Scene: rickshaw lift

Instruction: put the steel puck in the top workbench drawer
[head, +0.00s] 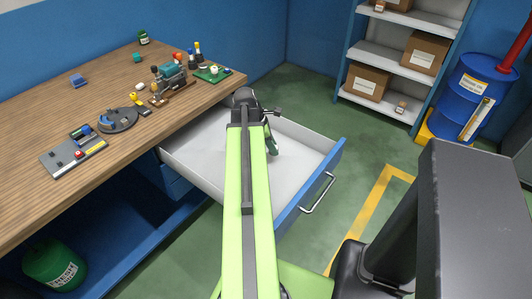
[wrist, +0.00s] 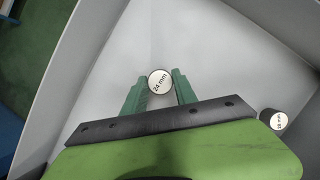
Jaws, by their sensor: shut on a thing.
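The top workbench drawer (head: 292,180) is pulled open, with a pale interior and a blue front with a bar handle. My gripper (head: 270,140) is over the drawer in the head view. In the wrist view my gripper (wrist: 160,84) has its green fingers shut on a small round puck (wrist: 160,80) with a white top marked "24 mm". The drawer floor and walls (wrist: 215,60) lie around and beyond it. The gap between puck and floor is hard to judge. In the head view I cannot make out the held puck.
A second round labelled piece (wrist: 274,120) shows at the right of the wrist view, partly behind my gripper's plate. The wooden workbench top (head: 70,120) holds several small items. Shelves (head: 395,55) and a blue drum (head: 470,95) stand at the back right. Green floor lies beyond the drawer.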

